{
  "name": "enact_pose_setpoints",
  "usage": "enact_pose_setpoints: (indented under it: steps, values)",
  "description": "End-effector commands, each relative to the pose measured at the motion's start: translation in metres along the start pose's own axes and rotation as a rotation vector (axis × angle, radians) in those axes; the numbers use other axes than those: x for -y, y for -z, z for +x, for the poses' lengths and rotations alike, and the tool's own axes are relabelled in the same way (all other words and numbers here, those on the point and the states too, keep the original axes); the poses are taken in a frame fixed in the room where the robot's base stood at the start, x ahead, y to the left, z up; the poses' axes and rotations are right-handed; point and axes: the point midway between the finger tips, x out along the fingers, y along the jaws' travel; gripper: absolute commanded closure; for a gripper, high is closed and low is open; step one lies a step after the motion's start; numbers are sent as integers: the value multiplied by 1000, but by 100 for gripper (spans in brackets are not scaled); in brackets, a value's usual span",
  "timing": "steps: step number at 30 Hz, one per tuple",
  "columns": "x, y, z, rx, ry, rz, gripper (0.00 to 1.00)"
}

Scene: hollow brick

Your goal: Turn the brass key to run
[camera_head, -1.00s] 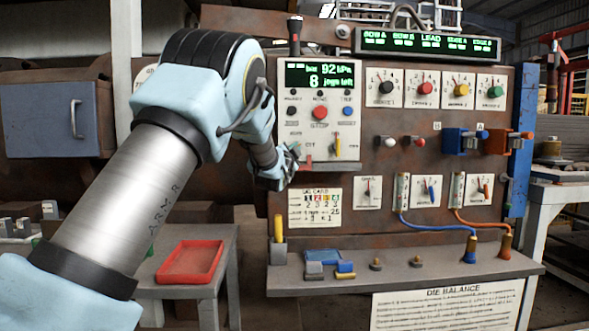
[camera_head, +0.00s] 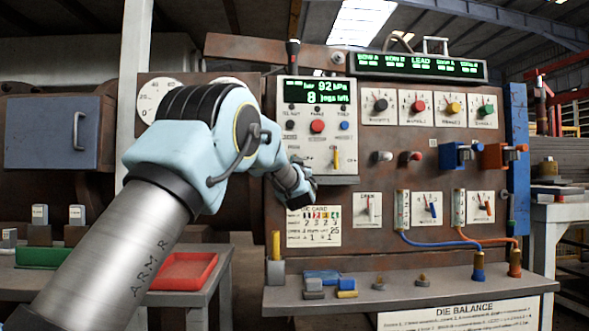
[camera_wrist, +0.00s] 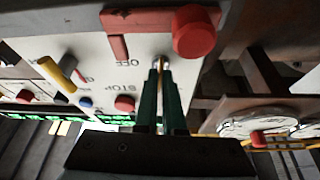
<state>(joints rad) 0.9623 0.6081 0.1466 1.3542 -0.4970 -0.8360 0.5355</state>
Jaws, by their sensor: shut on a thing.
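My gripper (camera_wrist: 162,98) is shut on the brass key (camera_wrist: 165,70) in the wrist view. Only a thin strip of the key shows between the two dark fingers, at a round pale lock on the control panel. Upside-down lettering OFF and STOP shows beside it. The key's exact angle is hard to tell. In the head view my gripper (camera_head: 303,186) is at the lower left of the grey control panel (camera_head: 292,143), and it hides the key there.
A red block (camera_wrist: 118,46) and a red round knob (camera_wrist: 193,30) sit close to the fingers. A yellow-handled switch (camera_head: 335,157) is to the right on the panel. A shelf (camera_head: 430,293) with small parts runs below. A red tray (camera_head: 184,271) stands lower left.

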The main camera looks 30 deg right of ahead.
Motion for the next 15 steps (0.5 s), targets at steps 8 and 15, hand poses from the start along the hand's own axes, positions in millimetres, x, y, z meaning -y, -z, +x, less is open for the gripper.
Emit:
enact_pose_setpoints:
  steps: [8, 15]
  values:
    - [-1, -1, 0, 1, 41, -98, 100]
    - [-1, 0, 0, 0, 51, -123, 100]
